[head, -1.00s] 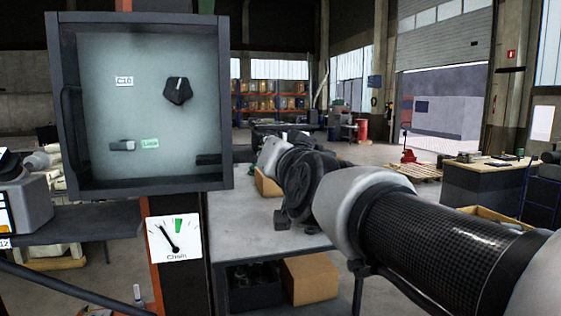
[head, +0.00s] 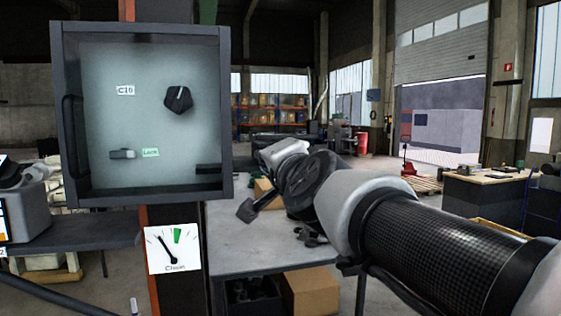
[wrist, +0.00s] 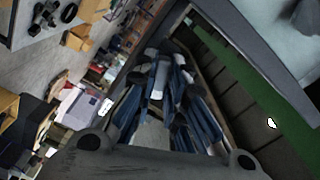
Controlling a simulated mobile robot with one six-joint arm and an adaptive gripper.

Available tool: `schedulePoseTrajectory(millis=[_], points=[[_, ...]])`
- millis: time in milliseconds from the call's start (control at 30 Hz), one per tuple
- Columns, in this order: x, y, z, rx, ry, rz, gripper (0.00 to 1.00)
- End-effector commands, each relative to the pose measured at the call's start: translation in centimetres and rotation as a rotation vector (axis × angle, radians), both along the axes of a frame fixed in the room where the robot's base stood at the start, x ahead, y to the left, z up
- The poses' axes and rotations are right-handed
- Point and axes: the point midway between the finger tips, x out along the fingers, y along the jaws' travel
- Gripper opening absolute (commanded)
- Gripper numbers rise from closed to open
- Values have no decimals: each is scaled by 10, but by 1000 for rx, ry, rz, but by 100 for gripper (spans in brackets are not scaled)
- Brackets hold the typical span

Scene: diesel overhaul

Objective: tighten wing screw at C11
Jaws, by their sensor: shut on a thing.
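My gripper (wrist: 160,68) shows in the wrist view, its dark blue-and-black fingers drawn together around a small light grey piece (wrist: 163,82). I cannot tell what that piece is. In the head view my forearm and wrist reach from the right toward the workbench, to the right of the open-fronted cabinet. The cabinet (head: 222,120) has a C10 label (head: 125,90), a dark knob (head: 178,101) with a pale mark, and a grey latch (head: 123,154) beside a green Lock label (head: 150,153). I cannot make out a C11 label or a wing screw there.
A white dial gauge (head: 173,249) hangs below the cabinet, its needle left of the green band. The workbench (head: 235,235) stands right of it, with a cardboard box (head: 308,291) beneath. The wrist view shows a green strip (wrist: 240,85) along the right.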

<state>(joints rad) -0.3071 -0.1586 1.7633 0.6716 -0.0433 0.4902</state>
Motion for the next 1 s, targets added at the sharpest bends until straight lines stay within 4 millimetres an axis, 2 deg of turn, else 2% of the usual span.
schedulePoseTrajectory(millis=[100, 367, 500, 533, 900, 1000], points=[[0, 0, -1, 135, 39, 0, 0], [0, 0, 0, 155, 45, 0, 0], [1, 0, -1, 357, 103, 0, 0], [1, 0, -1, 364, 106, 0, 13], [1, 0, 0, 353, 102, 0, 38], [0, 0, 0, 352, 101, 0, 39]])
